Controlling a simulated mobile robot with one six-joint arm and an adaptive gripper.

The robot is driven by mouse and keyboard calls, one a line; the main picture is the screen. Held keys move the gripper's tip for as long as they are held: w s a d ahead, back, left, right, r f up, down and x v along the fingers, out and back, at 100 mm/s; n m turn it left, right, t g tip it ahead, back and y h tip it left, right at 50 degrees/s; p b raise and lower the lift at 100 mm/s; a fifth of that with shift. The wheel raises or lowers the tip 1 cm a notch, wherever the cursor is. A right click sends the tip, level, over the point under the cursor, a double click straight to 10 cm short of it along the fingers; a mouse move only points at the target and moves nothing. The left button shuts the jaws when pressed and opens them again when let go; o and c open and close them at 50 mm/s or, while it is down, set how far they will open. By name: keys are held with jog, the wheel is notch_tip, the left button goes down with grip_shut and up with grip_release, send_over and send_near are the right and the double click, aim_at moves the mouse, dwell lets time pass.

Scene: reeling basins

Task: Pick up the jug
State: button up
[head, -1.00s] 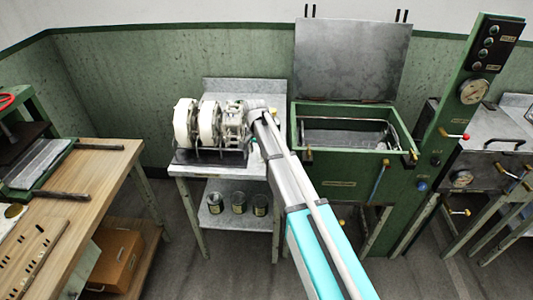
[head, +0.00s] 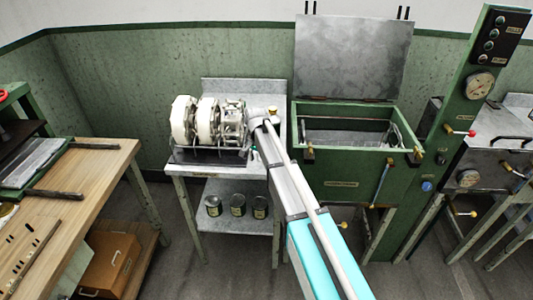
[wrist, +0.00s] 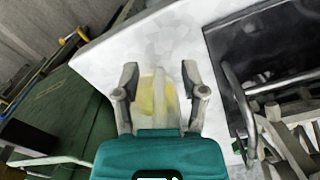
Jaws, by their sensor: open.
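The jug (wrist: 146,97) looks like a pale yellow, see-through vessel with a whitish upright strip, probably its handle. It stands on the light metal table and shows between my gripper's fingers in the wrist view. My gripper (wrist: 160,76) is open, one finger on each side of the jug; I cannot tell whether either finger touches it. In the head view my arm hides most of the jug, and a small yellow part, likely its top (head: 272,110), shows just right of my wrist.
A rack of white reels (head: 205,122) stands left of my gripper on the same table (head: 240,86). A green open basin (head: 345,165) stands close on the right. Several tins (head: 237,204) sit on the shelf below. A wooden bench (head: 75,190) is at the left.

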dwell(0.4)
grip_shut()
